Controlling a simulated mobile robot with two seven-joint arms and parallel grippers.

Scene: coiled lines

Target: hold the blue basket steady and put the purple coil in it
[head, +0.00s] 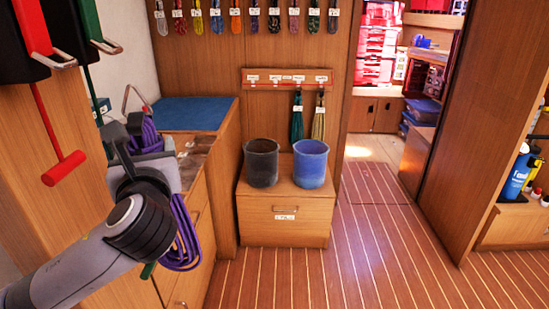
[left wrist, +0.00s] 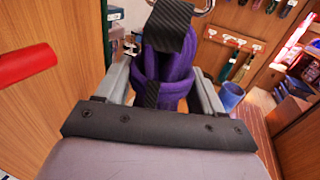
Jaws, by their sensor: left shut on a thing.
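The purple coil (head: 183,238) shows in the head view as loops hanging below my left arm, with more purple cord above, near the wrist. In the left wrist view the coil (left wrist: 172,75) sits between the two fingers of my left gripper (left wrist: 163,88), which is shut on it. A dark strap crosses its top. The blue basket (head: 311,164) stands upright on a low wooden drawer box, to the right of the gripper and apart from it. It also shows in the left wrist view (left wrist: 231,96). My right gripper is in neither view.
A dark grey basket (head: 261,163) stands close beside the blue one on the drawer box (head: 285,220). A wooden counter with a blue top (head: 195,113) is at the left. Red-handled tools (head: 62,168) hang near my arm. The striped floor (head: 360,260) is clear.

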